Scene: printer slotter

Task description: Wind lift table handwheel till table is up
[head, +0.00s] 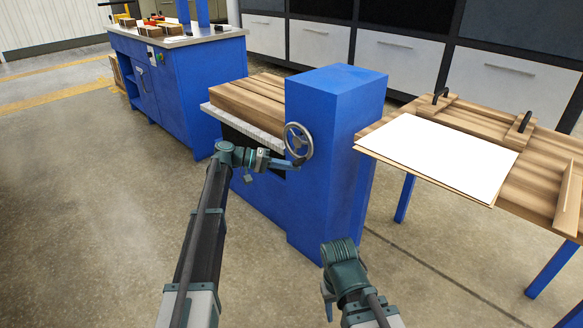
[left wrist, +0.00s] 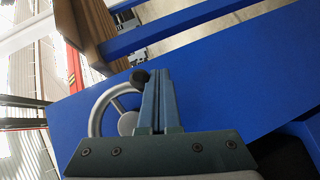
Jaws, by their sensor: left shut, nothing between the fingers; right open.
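The grey handwheel (head: 298,140) is on the side of the blue machine (head: 335,105), and it also shows in the left wrist view (left wrist: 103,105). My left gripper (head: 297,162) is shut and empty at the wheel's lower rim. In the left wrist view its closed fingers (left wrist: 157,75) stand beside the wheel's dark handle knob (left wrist: 140,76); I cannot tell whether they touch it. The grey ribbed table (head: 245,128) beside the blue housing bears thick wooden boards (head: 250,98). My right gripper (head: 328,300) is low in front of the machine, open and clear of the wheel.
A wooden bench (head: 550,165) with a white sheet (head: 440,155) stands right of the machine. A blue workbench (head: 180,90) with small items is at the back left. Grey cabinets line the rear. The concrete floor at left is clear.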

